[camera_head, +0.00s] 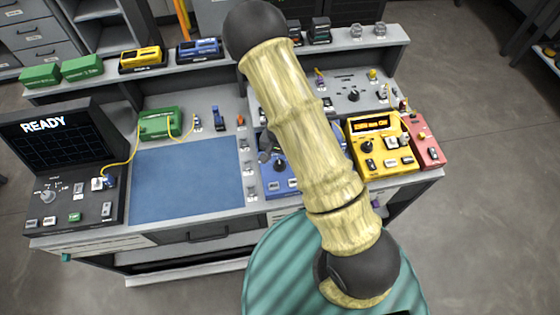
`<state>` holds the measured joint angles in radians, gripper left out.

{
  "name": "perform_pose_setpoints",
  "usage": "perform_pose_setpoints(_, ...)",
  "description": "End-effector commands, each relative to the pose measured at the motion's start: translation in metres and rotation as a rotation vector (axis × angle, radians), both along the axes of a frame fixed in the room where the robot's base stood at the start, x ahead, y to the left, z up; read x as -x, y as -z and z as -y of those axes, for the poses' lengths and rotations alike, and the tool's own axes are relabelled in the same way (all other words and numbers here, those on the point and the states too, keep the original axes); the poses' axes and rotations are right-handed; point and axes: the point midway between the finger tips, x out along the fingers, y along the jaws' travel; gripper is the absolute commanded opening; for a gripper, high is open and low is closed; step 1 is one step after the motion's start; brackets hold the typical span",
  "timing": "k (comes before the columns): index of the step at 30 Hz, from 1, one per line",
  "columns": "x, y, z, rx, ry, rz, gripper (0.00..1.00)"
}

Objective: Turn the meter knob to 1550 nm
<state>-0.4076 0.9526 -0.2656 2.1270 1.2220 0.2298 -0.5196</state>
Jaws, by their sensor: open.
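A blue instrument (283,188) stands right of the blue mat and looks like the meter. My arm crosses in front of it and hides its display and much of its face. A black knob (280,165) with a light pointer shows on its left part; its setting is too small to read. My gripper (266,147) shows only in part, as dark grey pieces just above and left of this knob, beside my arm. It is open. Its fingertips are mostly hidden, and I cannot tell whether it touches the knob.
A yellow instrument (382,148) with a lit orange display and a red unit (425,142) stand at the right. A black splicer with a READY screen (45,127) is at the left. The blue mat (185,180) is clear. A green box (160,123) trails yellow fiber.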

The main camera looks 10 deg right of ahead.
Motion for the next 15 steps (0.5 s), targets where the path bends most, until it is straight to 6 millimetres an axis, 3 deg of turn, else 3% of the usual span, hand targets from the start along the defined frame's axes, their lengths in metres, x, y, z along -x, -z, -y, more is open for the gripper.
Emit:
perform_pose_setpoints(1,0.000,0.011,0.001,-0.001,0.003,-0.002,0.54)
perform_pose_setpoints(6,-0.001,0.027,0.000,0.000,0.001,0.001,0.54)
perform_pose_setpoints(15,0.000,0.030,0.000,0.000,-0.001,0.001,0.54)
